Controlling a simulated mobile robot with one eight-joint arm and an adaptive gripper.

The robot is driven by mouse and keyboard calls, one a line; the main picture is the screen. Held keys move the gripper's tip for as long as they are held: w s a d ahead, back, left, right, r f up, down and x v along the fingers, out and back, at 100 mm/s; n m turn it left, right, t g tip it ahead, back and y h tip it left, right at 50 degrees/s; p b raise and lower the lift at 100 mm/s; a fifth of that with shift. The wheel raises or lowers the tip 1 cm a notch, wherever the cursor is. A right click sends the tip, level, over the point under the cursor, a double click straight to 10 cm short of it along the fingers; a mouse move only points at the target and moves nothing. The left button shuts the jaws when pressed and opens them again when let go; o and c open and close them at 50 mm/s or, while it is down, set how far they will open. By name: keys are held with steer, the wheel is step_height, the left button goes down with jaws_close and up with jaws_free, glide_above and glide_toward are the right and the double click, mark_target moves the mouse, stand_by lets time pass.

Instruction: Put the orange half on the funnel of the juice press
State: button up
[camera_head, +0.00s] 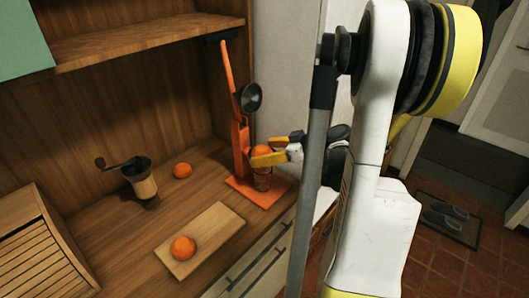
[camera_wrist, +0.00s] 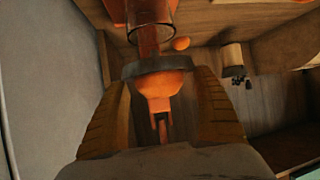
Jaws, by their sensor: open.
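The orange juice press (camera_head: 240,135) stands at the counter's right end, its lever raised and its dark pressing cup (camera_head: 249,97) high. An orange half (camera_head: 262,151) is at funnel height above a glass (camera_head: 262,180). In the wrist view the orange half (camera_wrist: 163,84) lies between the fingers, against the funnel's dark rim (camera_wrist: 130,69), with the glass (camera_wrist: 150,35) beyond. My gripper (camera_head: 271,151) has its yellow fingers open on either side of the orange half. The contact between orange half and funnel is partly hidden.
A cutting board (camera_head: 212,230) holds another orange piece (camera_head: 183,248). An orange (camera_head: 183,170) lies near the back wall, beside a hand grinder (camera_head: 140,180). A bread box (camera_head: 35,250) stands left. A shelf (camera_head: 150,38) overhangs the counter.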

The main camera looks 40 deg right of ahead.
steer(key=shift+r, duration=0.25)
steer(key=p+v, duration=0.3)
steer(key=v, duration=0.9)
steer(key=w+a+m+g, duration=0.1)
steer(key=w+a+g, duration=0.1)
steer(key=a, duration=0.7)
steer(key=w+a+m+g, duration=0.1)
steer(key=w+a+g, duration=0.2)
steer(key=a, duration=0.7)
steer(key=s+a+r+h, duration=0.1)
steer(key=s+a, duration=0.2)
steer(key=a, duration=0.4)
steer(key=s+a+r+m+h, duration=0.1)
steer(key=s+a+h, duration=0.1)
steer(key=a, duration=0.4)
steer(key=shift+s+a+r, duration=0.35)
steer(key=shift+s, duration=0.25)
